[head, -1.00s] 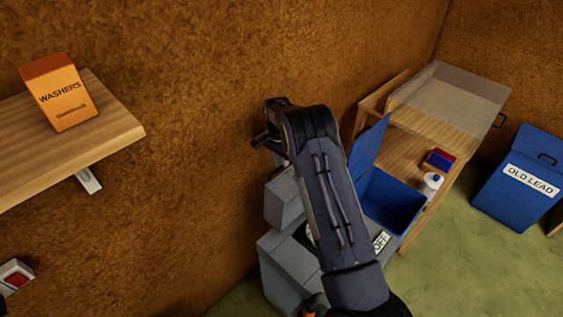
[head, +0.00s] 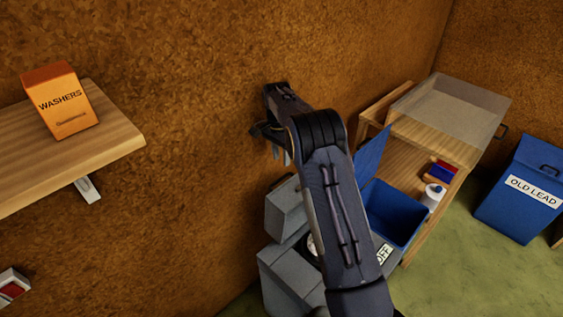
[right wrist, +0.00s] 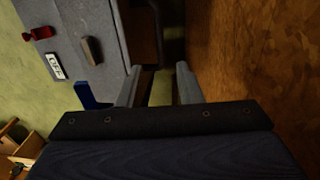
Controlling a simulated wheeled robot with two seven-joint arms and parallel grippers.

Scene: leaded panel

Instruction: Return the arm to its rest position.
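My right arm reaches in from the bottom of the head view, and its gripper (head: 282,156) hangs in front of the brown wall, fingers pointing down. It is above the grey machine (head: 284,205). In the right wrist view the two fingers (right wrist: 159,88) stand apart with nothing between them, so the gripper is open and empty. The grey machine also shows in the wrist view (right wrist: 85,75), at the upper left beyond the fingers. My left gripper is in neither view.
A wooden shelf (head: 115,140) with an orange washers box (head: 62,105) is at left. A blue open bin (head: 393,215) stands beside the machine, near a wooden bench (head: 400,155) bearing a white bottle (head: 432,196). The blue old lead bin (head: 518,200) is at right.

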